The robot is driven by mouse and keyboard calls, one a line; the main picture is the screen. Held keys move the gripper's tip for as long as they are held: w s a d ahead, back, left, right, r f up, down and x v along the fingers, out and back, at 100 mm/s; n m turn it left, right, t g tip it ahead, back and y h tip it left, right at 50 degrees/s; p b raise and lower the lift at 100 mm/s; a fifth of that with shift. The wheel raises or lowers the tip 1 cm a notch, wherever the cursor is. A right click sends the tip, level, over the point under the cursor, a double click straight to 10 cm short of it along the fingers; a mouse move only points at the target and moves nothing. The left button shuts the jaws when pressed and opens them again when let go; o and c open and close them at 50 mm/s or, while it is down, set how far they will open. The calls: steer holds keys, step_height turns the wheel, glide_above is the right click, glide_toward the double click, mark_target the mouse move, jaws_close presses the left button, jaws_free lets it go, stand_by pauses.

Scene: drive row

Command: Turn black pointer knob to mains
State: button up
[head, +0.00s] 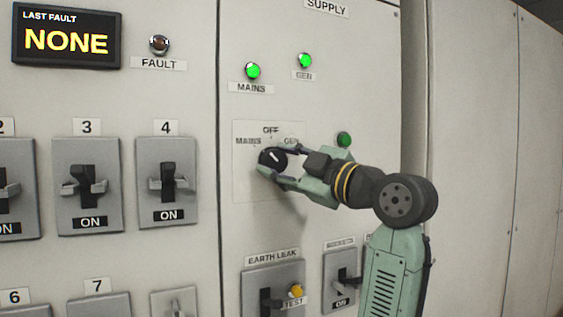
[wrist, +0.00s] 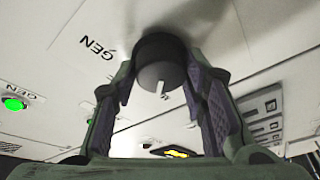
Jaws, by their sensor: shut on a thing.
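The black pointer knob (head: 267,163) sits on a pale plate (head: 243,184) on the supply panel. Labels MAINS (head: 248,141), OFF (head: 271,130) and GEN (head: 291,141) stand above it. The knob has a white mark, slanted in the head view; I cannot tell surely which label it points to. My gripper (head: 268,161) is shut on the knob, one finger above and one below it. In the wrist view, the knob (wrist: 158,64) sits between the two fingers of my gripper (wrist: 160,82), with its white mark facing the camera.
Green lamps for MAINS (head: 253,71) and GEN (head: 305,60) are lit. A darker green button or lamp (head: 344,139) is close above my gripper. Breaker switches (head: 87,186) line the left panel. The earth leak switch (head: 272,290) with a yellow test button (head: 296,290) is below.

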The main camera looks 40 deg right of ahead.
steer(key=shift+n, duration=0.7)
steer(key=shift+g, duration=0.3)
steer(key=o, duration=1.2)
steer(key=shift+c, duration=0.2)
steer(key=s+d+f, duration=0.1)
steer(key=s, duration=1.1)
steer(key=shift+f, duration=0.15)
